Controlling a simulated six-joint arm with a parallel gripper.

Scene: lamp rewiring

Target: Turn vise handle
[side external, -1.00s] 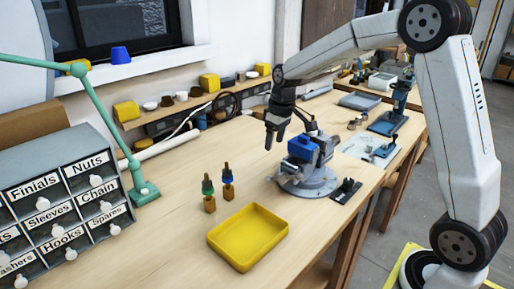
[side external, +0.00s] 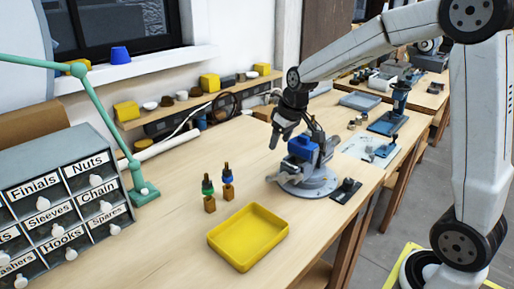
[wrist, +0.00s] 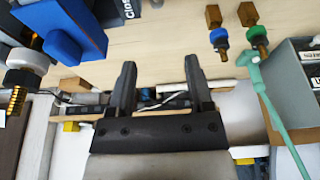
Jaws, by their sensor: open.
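A grey vise (side external: 326,152) with a round base stands on the bench, with a blue block (side external: 300,147) at its top. The blue block (wrist: 72,32) shows at the upper left there, apart from the fingers. I cannot clearly make out the vise handle in either view.
A yellow tray (side external: 248,237) lies in front of the vise. Two small posts with green (side external: 208,187) and blue (side external: 227,177) collars stand left of it. Labelled drawers (side external: 60,205) and a green lamp arm (side external: 138,180) are at the left.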

